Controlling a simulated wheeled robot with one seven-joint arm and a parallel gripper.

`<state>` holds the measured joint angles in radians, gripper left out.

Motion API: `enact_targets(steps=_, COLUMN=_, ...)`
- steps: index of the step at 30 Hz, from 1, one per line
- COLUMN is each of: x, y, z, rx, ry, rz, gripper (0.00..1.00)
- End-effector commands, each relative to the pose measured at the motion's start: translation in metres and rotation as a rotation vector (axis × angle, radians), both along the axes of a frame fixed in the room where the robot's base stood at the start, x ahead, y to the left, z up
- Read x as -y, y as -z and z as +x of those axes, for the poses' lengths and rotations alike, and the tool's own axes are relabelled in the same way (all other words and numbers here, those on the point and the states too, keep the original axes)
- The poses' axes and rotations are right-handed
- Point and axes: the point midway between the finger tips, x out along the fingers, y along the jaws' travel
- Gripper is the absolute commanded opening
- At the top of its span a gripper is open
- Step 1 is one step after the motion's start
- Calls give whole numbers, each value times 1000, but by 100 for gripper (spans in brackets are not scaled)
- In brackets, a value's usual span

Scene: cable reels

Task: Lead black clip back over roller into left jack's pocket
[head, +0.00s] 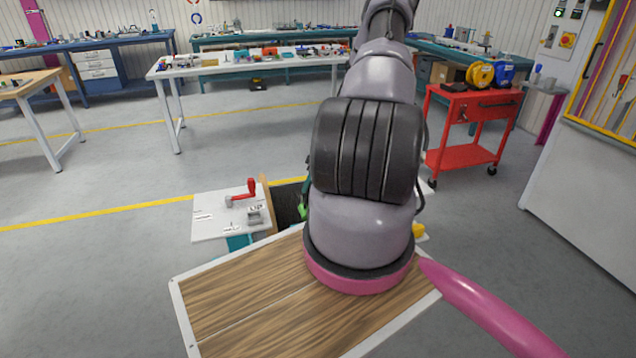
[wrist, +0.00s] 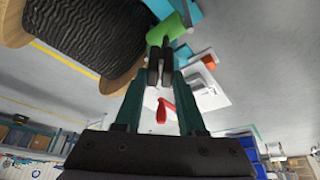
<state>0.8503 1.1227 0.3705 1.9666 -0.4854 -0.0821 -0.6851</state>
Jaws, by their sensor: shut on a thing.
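In the wrist view my gripper (wrist: 158,65) is shut on a small dark thing, taken to be the black clip; it blends with the dark fingertips, so its outline is unclear. The fingertips are close beside a green rounded part (wrist: 168,34), which may be the roller; a bit of green (head: 303,211) also shows beside my arm in the head view. A large reel of black cable (wrist: 80,38) with a wooden flange (wrist: 128,70) fills the upper left of the wrist view. My arm hides the gripper and clip in the head view. I cannot make out the left jack's pocket.
A white panel (head: 206,222) with a red crank (head: 245,192) stands left of my arm; the crank also shows in the wrist view (wrist: 160,110). A wood-topped surface (head: 250,305) lies in front. A red cart (head: 465,150) stands at right. Open floor lies at left.

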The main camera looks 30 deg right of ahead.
Motion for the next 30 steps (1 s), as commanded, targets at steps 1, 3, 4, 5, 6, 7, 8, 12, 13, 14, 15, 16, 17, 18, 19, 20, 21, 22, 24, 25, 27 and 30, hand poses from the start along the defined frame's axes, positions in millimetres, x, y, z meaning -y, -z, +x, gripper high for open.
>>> enact_targets(steps=1, x=-7, y=0, z=2, rx=-1, ry=-4, rz=-1, gripper=0)
enact_targets(steps=3, x=-15, y=0, z=4, rx=1, ry=-4, rz=-1, gripper=0)
enact_targets(steps=4, x=-18, y=0, z=6, rx=0, ry=-4, rz=-2, gripper=0)
enact_targets(steps=5, x=-22, y=0, z=6, rx=0, ry=-5, rz=-2, gripper=0)
enact_targets(steps=6, x=-26, y=0, z=8, rx=0, ry=-4, rz=-2, gripper=0)
enact_targets(steps=7, x=-30, y=0, z=9, rx=1, ry=-4, rz=-1, gripper=0)
enact_targets(steps=8, x=-33, y=0, z=10, rx=1, ry=-4, rz=-1, gripper=0)
enact_targets(steps=12, x=-49, y=0, z=14, rx=-1, ry=-4, rz=-1, gripper=0)
enact_targets(steps=13, x=-53, y=0, z=15, rx=0, ry=-5, rz=-1, gripper=0)
enact_targets(steps=14, x=-56, y=0, z=16, rx=0, ry=-4, rz=-2, gripper=0)
enact_targets(steps=15, x=-60, y=0, z=17, rx=0, ry=-3, rz=-1, gripper=0)
enact_targets(steps=16, x=-63, y=0, z=18, rx=-1, ry=-4, rz=-1, gripper=0)
enact_targets(steps=17, x=-66, y=0, z=19, rx=-1, ry=-3, rz=-1, gripper=0)
enact_targets(steps=18, x=-69, y=0, z=20, rx=-1, ry=-2, rz=0, gripper=0)
enact_targets(steps=19, x=-72, y=0, z=21, rx=-1, ry=-1, rz=0, gripper=0)
enact_targets(steps=20, x=-74, y=0, z=21, rx=0, ry=-2, rz=-1, gripper=0)
enact_targets(steps=21, x=-77, y=0, z=22, rx=0, ry=-2, rz=-1, gripper=0)
enact_targets(steps=22, x=-78, y=0, z=23, rx=0, ry=-2, rz=-1, gripper=0)
enact_targets(steps=24, x=-81, y=0, z=23, rx=1, ry=-1, rz=-1, gripper=0)
enact_targets(steps=25, x=-82, y=0, z=24, rx=1, ry=-1, rz=-1, gripper=0)
enact_targets(steps=27, x=-83, y=0, z=24, rx=1, ry=-1, rz=-1, gripper=0)
enact_targets(steps=30, x=-84, y=0, z=24, rx=0, ry=0, rz=-1, gripper=0)
